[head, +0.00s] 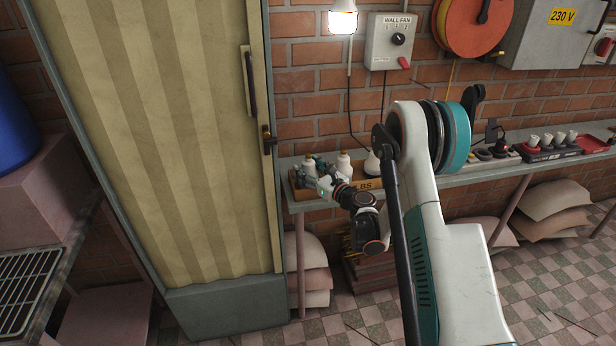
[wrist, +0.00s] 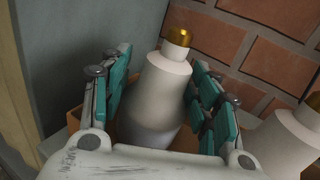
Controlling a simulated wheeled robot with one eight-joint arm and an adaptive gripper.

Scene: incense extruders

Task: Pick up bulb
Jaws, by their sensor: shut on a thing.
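My gripper (head: 317,178) is at the shelf by the wall, shut on a white bulb (head: 310,163) with a brass cap. In the wrist view the bulb (wrist: 157,90) stands between the teal finger pads of my gripper (wrist: 160,68), cap up and slightly tilted. Its lower end is hidden behind the gripper's body. A second white bulb (wrist: 292,142) is to the right of the fingers; it also shows in the head view (head: 343,163). Both are at an open brown box (head: 368,184) with partly hidden lettering ending in "LBS".
The box stands on a narrow shelf (head: 470,182) against a brick wall. A tall cabinet with a pleated yellowish front (head: 165,140) is close on the left. A lit lamp (head: 342,20) hangs above. Power sockets and a tray of fuses (head: 552,150) are further right.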

